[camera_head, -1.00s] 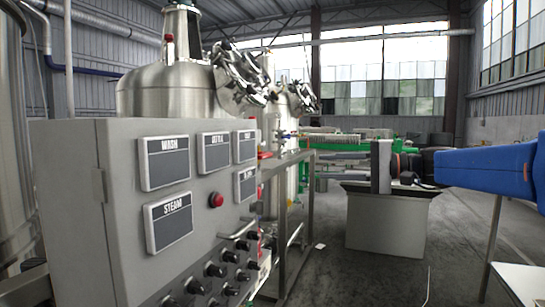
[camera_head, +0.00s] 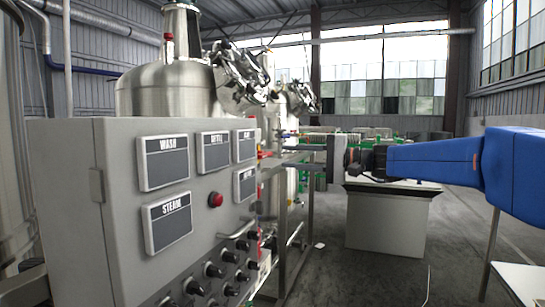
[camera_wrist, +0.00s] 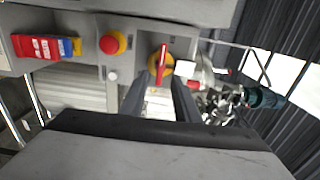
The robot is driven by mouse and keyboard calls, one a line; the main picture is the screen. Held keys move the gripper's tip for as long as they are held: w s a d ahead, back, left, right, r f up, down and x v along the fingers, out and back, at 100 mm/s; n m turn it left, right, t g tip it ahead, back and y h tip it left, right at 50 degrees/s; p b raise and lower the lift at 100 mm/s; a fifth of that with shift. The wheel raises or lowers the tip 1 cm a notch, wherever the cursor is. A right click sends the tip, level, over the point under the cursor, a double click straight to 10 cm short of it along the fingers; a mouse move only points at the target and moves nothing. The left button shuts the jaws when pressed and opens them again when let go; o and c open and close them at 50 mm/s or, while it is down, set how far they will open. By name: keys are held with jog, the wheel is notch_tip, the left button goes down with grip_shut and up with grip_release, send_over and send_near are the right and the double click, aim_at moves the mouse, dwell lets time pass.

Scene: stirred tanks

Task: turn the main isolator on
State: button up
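The main isolator (camera_wrist: 160,66) shows in the wrist view as a red handle on a yellow disc, set on a grey box. Its handle runs nearly upright in that picture. My gripper (camera_wrist: 160,86) is open, with its two dark fingers apart and pointing at the isolator. The handle lines up with the gap between the fingertips, and I see no finger contact. In the head view my gripper (camera_head: 272,164) reaches left, past the far edge of the grey control panel. The isolator cannot be made out clearly there.
In the wrist view a red emergency button (camera_wrist: 113,43) on yellow and a red tag (camera_wrist: 37,46) sit left of the isolator. The grey control panel (camera_head: 120,215) with labels and knobs fills the head view's left. Steel tanks (camera_head: 165,90) stand behind it.

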aim_at(269, 155)
jog(key=shift+x, duration=3.2)
jog(key=shift+c, duration=0.2)
grip_shut()
